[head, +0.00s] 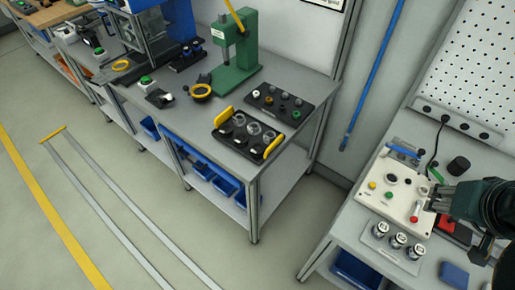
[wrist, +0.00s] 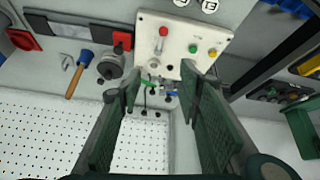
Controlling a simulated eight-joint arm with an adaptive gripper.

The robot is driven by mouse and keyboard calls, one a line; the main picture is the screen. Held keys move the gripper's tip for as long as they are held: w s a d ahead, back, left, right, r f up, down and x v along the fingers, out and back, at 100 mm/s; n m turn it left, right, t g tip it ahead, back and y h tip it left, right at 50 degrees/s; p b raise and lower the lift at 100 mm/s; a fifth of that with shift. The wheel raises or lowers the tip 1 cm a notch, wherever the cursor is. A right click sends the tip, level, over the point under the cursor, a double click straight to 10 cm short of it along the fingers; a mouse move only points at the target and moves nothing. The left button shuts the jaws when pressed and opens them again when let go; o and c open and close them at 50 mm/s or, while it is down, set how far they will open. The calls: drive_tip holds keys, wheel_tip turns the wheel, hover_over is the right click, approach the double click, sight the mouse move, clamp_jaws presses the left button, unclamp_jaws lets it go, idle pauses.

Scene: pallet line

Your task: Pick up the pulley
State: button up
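The likely pulley is a dark, round, stepped part (wrist: 110,66) on the bench in the wrist view, left of my gripper. In the head view it seems to be the dark cylinder (head: 458,166) at the back of the right bench, beyond my gripper. My gripper (wrist: 160,86) is open in the wrist view, with its green-padded fingers apart and nothing between them. In the head view my gripper (head: 434,198) is over the right side of the bench, beside the control box. The gripper is apart from the part.
The white control box (wrist: 185,36) with buttons and a red lever stands close by. A blue-headed hammer (wrist: 79,74) lies beside the round part. A pegboard (head: 478,70) with sockets rises behind the bench. Jars on a tray (head: 378,246) stand in front.

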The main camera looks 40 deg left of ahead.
drive_tip(key=w+a+r+n+g+p, duration=0.1)
drive_tip(key=w+a+n+p, duration=0.15)
drive_tip(key=a, duration=0.45)
drive_tip(key=w+a+r+n+g+p, duration=0.1)
drive_tip(key=w+a+n, duration=0.1)
drive_tip(key=w+a, duration=0.35)
drive_tip(key=n+g+p, duration=0.4)
drive_tip(key=n+p, duration=0.3)
drive_tip(key=n, duration=0.4)
approach(257, 148)
drive_tip(key=shift+w+f+h, duration=0.25)
drive_tip(key=shift+w+h, duration=0.05)
drive_tip(key=shift+h, duration=0.1)
drive_tip(key=shift+s+a+f, duration=0.2)
drive_tip(key=shift+a, duration=0.05)
drive_tip(key=shift+f, duration=1.3)
drive_tip(key=shift+f, duration=0.1)
drive_tip(key=shift+f, duration=2.5)
